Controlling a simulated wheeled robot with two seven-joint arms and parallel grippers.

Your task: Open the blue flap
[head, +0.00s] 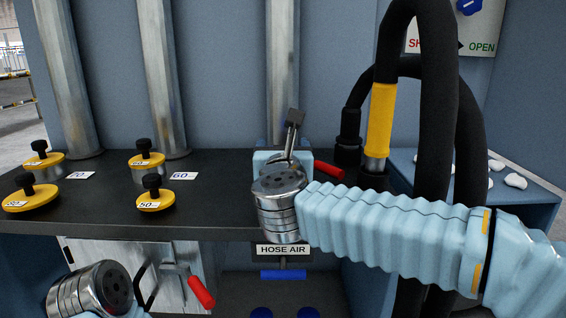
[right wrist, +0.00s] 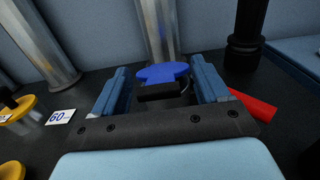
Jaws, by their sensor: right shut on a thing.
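The blue flap (right wrist: 162,71) shows in the right wrist view as a rounded blue piece with a dark block in front of it, at the foot of a grey pipe. My right gripper (right wrist: 161,86) has one finger on each side of it and is shut on it. In the head view my right gripper (head: 284,153) is above the dark bench's front edge, mostly behind my wrist, and the flap is almost wholly hidden. My left wrist (head: 92,290) shows at the lower left; its fingers are not in view.
A red handle (head: 329,171) lies close right of my right gripper. Yellow weights with black knobs (head: 151,201) stand left on the dark bench (head: 220,210). Thick black hoses (head: 436,120) rise at the right. Another red handle (head: 201,291) is below the bench.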

